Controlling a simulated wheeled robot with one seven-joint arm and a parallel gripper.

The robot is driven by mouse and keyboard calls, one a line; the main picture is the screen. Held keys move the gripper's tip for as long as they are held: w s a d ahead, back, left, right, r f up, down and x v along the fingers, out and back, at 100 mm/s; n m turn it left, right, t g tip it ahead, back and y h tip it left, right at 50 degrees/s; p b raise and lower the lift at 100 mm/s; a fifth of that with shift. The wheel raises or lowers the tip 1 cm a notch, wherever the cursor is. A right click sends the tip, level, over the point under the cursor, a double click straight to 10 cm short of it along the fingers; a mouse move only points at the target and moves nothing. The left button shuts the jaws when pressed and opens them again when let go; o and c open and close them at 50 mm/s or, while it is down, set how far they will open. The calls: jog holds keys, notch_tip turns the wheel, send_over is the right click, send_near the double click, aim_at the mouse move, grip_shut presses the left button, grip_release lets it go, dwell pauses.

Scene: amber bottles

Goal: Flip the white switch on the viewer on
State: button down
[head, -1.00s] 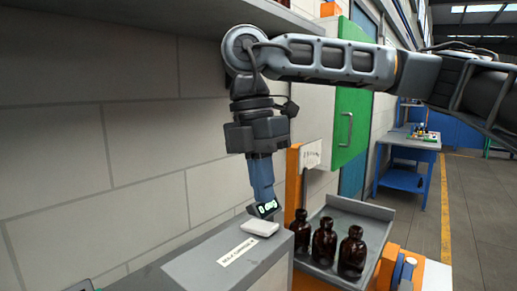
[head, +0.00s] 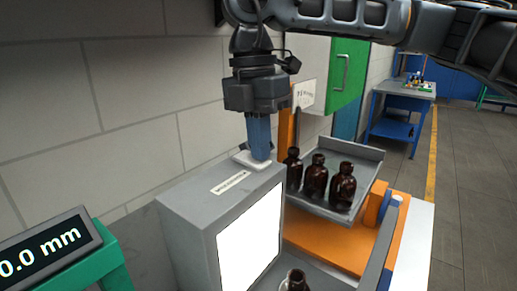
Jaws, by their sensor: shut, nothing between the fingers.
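The viewer (head: 185,215) is a grey box with a bright white front panel (head: 250,245). The white switch (head: 243,161) sits on top of it at the back, beyond a printed label (head: 231,183). My gripper (head: 260,157) points straight down, its blue fingers shut with nothing between them. The fingertips are at the switch and appear to touch it, and they cover part of it. The switch's tilt cannot be made out clearly.
Several amber bottles are here: some (head: 315,178) stand in a grey tray (head: 340,214) right of the viewer, and one (head: 295,281) is at the bottom edge. A display (head: 45,255) reading 0.0 mm stands on a green support at left. A wall (head: 110,70) is behind.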

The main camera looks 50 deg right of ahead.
aim_at(241, 154)
jog(key=shift+p, duration=0.5)
jog(key=shift+f, duration=0.1)
jog(key=shift+w, duration=0.2)
jog(key=shift+w+b, duration=0.3)
jog(key=shift+w, duration=0.35)
jog(key=shift+r, duration=0.2)
jog(key=shift+w+r, duration=0.1)
jog(key=shift+r, duration=0.4)
notch_tip(241, 154, up, 13)
jog(key=w, duration=0.2)
jog(key=shift+w, duration=0.1)
